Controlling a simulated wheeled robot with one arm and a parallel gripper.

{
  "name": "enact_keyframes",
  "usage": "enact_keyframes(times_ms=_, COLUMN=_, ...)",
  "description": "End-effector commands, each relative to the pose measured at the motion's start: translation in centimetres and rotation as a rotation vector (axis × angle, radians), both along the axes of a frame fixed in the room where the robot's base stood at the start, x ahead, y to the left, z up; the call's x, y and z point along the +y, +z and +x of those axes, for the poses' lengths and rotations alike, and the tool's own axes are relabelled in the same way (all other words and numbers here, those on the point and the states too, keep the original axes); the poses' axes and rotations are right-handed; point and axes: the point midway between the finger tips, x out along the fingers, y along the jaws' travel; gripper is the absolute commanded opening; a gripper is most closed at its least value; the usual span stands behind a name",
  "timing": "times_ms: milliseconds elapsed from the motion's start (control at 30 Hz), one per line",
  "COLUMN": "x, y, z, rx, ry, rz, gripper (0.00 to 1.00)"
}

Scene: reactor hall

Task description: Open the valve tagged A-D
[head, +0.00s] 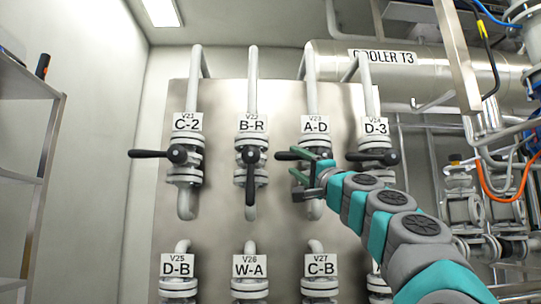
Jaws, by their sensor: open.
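I cannot tell whether a finger touches the lever.
Valve C-2 (187,121) has a level lever, B-R (252,125) a lever pointing down, and D-3 (376,127) a level one. Valves D-B (178,265), W-A (245,266) and C-B (320,265) sit below. A shelf (28,130) stands left; cooler pipework (465,70) is right.

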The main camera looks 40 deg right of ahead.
Motion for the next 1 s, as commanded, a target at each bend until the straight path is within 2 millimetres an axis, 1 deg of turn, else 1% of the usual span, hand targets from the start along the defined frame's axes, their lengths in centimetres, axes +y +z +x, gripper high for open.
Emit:
enact_keyframes(times_ms=33, x=-0.8, y=0.3, z=-0.4, rx=-0.013, ry=-0.011, rz=0.009, gripper=0.58)
enact_keyframes(times_ms=167, x=-1.3, y=0.8, z=-0.2, rx=-0.021, ry=-0.017, rz=0.016, gripper=0.58)
enact_keyframes(times_ms=700, x=-1.5, y=3.7, z=4.8, rx=-0.016, ry=-0.015, rz=0.012, gripper=0.58)
enact_keyframes(times_ms=800, x=-1.6, y=4.1, z=5.5, rx=-0.017, ry=-0.015, rz=0.011, gripper=0.58)
enact_keyframes(times_ms=1000, x=-1.5, y=4.5, z=6.1, rx=-0.018, ry=-0.012, rz=0.013, gripper=0.58)
